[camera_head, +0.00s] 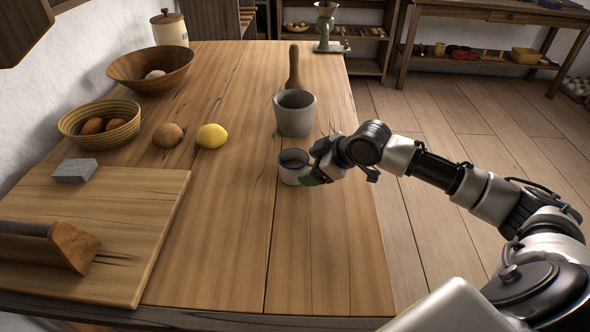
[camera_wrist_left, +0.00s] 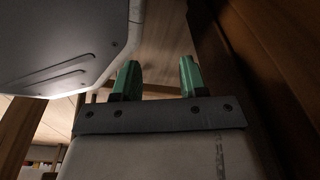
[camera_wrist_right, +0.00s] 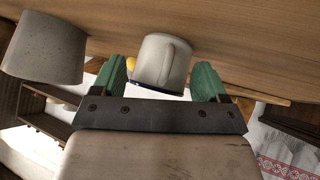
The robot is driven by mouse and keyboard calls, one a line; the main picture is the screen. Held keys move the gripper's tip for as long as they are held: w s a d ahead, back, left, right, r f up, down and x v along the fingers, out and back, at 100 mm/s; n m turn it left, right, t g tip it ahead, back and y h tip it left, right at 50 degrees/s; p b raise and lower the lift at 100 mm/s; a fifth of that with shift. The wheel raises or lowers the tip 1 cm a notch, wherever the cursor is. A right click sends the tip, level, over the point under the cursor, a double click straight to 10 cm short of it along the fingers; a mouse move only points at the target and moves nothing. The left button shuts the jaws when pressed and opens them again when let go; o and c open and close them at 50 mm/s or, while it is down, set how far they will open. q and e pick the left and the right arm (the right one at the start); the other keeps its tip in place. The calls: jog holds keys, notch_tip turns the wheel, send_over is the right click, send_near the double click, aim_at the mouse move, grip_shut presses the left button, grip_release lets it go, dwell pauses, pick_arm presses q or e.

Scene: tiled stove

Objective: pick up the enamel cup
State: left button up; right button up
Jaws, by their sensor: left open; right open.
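The enamel cup (camera_head: 291,167) is small, pale grey-white with a dark rim, and stands upright on the wooden table near its right edge. My right gripper (camera_head: 318,172) is at its right side, low over the table. In the right wrist view the cup (camera_wrist_right: 162,63) lies between the two green fingertips of my right gripper (camera_wrist_right: 160,80), with gaps on both sides, and its handle shows towards the camera. The right gripper is open. My left gripper (camera_wrist_left: 158,78) shows only in the left wrist view, open and empty, close to dark wood.
A larger grey pot (camera_head: 295,114) stands just behind the cup; a wooden pestle or handle (camera_head: 293,68) is behind it. A lemon (camera_head: 211,136) and a round brown item (camera_head: 168,135) lie left. A cutting board (camera_head: 140,215) covers the front left. The table right of centre front is clear.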

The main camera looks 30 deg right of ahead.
grip_shut()
dwell(0.6)
jog(key=shift+r, duration=0.1)
